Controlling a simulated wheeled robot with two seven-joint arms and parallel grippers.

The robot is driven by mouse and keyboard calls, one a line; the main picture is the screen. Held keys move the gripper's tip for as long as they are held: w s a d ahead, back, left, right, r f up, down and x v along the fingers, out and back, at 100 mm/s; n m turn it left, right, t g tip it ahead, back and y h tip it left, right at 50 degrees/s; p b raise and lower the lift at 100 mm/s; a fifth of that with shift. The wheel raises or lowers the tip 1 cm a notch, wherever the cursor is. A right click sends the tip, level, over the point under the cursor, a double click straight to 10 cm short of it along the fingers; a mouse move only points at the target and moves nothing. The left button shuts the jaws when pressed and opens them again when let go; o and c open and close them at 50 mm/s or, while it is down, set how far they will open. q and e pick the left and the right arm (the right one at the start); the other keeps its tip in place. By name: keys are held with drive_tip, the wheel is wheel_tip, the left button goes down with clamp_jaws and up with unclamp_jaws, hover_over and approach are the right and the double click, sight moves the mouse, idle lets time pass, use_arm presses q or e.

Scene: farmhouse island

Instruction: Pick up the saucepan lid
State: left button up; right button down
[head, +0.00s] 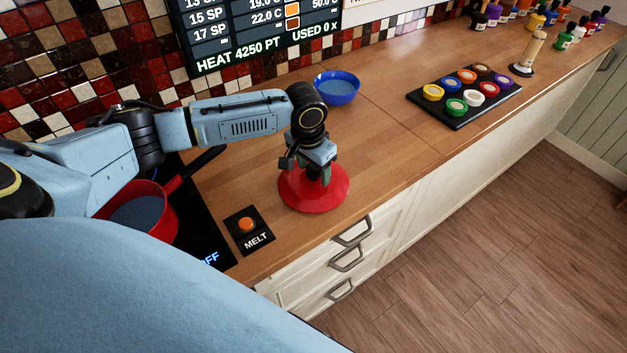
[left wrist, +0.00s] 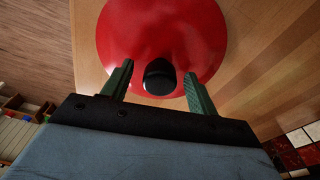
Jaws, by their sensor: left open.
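The red saucepan lid (head: 330,194) lies flat on the wooden counter, near its front edge. My left gripper (head: 318,178) is right above it, pointing down. In the left wrist view the red lid (left wrist: 165,25) shows with its black knob (left wrist: 159,77) between the two green fingers of my open left gripper (left wrist: 158,88). The fingers stand apart on either side of the knob, with a gap visible on both sides. The red saucepan (head: 167,212) stands on the black hob at left, partly hidden by my arm. My right gripper is not in view.
An orange MELT button (head: 246,225) sits just left of the lid. A blue bowl (head: 337,89) stands behind it. A black tray (head: 466,94) of coloured pots is further right. The counter between lid and tray is clear.

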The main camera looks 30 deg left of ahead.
use_arm(q)
drive_tip(key=shift+c, duration=0.3)
clamp_jaws()
drive_tip(key=shift+r, duration=0.15)
